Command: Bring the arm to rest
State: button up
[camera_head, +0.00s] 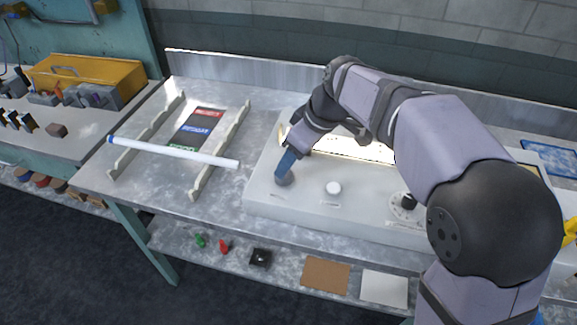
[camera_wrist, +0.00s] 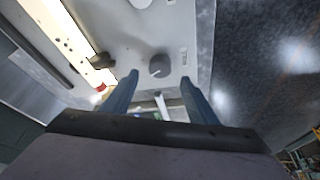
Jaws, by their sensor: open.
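My gripper (camera_head: 286,166) reaches down over the left end of a pale console box, just above a grey knob (camera_head: 283,180). In the wrist view, my gripper (camera_wrist: 160,78) is open, with its two blue fingers apart and nothing held between them. The grey knob (camera_wrist: 160,65) shows in line with the gap between the fingertips. I cannot tell whether a finger touches it. My arm arches from the right side across the console.
The console (camera_head: 300,203) also carries a white knob (camera_head: 333,188), a black dial (camera_head: 408,201) and a bright lit strip (camera_head: 350,149). A white tube (camera_head: 175,152) lies across two notched rails to the left. A yellow toolbox (camera_head: 88,75) stands far left.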

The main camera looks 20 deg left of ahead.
jog(key=shift+v, duration=0.9)
jog(key=d+f+m, duration=0.1)
jog(key=d, duration=0.3)
jog(key=s+d+f+m+h+p, duration=0.1)
jog(key=d+m, duration=0.1)
jog(key=d, duration=0.1)
jog(key=d+f+m+h, duration=0.1)
jog(key=d, duration=0.3)
jog(key=shift+s+d+f+t+p, duration=0.1)
jog(key=shift+s+d+t+p, duration=0.2)
jog(key=shift+s+d+p, duration=0.1)
jog(key=s+d+f+m+h+p, duration=0.25)
jog(key=s+d+m, duration=0.3)
jog(key=d, duration=0.55)
jog(key=s+d+f+m+g+b, duration=0.1)
jog(key=s+d+f+m+g, duration=0.1)
jog(key=s+d+f+m, duration=0.2)
jog(key=s+f, duration=0.3)
jog(key=s, duration=0.4)
jog(key=shift+d+f, duration=0.2)
jog(key=shift+d, duration=0.05)
